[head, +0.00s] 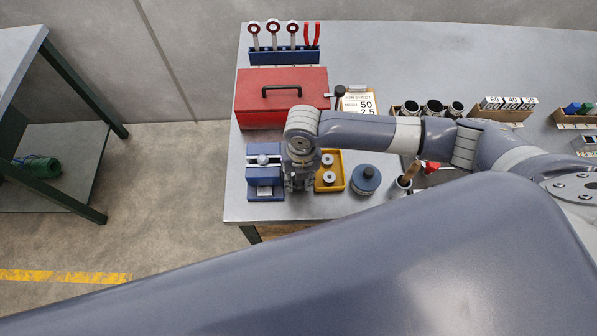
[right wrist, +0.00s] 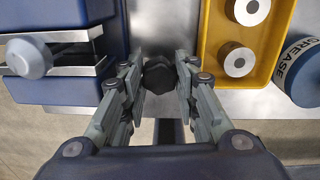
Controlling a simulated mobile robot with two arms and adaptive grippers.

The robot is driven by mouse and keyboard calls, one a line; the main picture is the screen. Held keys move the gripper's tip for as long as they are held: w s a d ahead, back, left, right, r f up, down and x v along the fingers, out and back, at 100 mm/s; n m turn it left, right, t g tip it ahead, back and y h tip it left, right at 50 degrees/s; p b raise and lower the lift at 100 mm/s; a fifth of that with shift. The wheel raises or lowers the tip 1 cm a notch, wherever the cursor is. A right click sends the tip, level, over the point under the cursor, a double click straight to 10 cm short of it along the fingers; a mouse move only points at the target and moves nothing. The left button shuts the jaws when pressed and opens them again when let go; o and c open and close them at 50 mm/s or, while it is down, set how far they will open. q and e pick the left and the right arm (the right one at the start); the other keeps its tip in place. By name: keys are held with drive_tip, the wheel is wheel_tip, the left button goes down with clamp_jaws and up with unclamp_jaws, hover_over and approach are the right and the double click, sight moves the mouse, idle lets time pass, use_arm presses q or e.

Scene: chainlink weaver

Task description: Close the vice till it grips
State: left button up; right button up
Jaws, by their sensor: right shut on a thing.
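The blue vice (head: 265,178) stands at the bench's left front. In the right wrist view its blue body (right wrist: 75,92) and two bright metal jaw strips show at the left. A light grey round-headed piece (right wrist: 28,58) sits at the gap between the strips; I cannot tell whether both jaws touch it. My right gripper (head: 300,184) points down just right of the vice. In the right wrist view its fingers (right wrist: 160,78) are shut on a dark faceted knob (right wrist: 159,75). How the knob joins the vice is hidden. My left gripper is not in view.
A yellow tray (head: 342,173) with metal rings and a blue grease tin (head: 365,180) stand close right of my gripper. A red toolbox (head: 270,84) is behind the vice. The bench edge is close in front.

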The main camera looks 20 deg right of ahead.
drive_tip(key=m+p, duration=0.1)
drive_tip(key=m, duration=0.1)
drive_tip(key=shift+r+m, duration=0.2)
drive_tip(key=shift+m, duration=0.2)
drive_tip(key=shift+f+m+p, duration=0.1)
drive_tip(key=shift+m+p, duration=0.3)
drive_tip(key=shift+m, duration=0.5)
drive_tip(key=m, duration=0.2)
drive_tip(key=shift+m, duration=0.4)
drive_tip(key=shift+w+m+t, duration=0.1)
drive_tip(key=shift+m+t, duration=0.2)
drive_tip(key=shift+m, duration=1.5)
drive_tip(key=o, duration=0.8)
wheel_tip(320, 180, up, 12)
drive_tip(key=shift+s, duration=0.3)
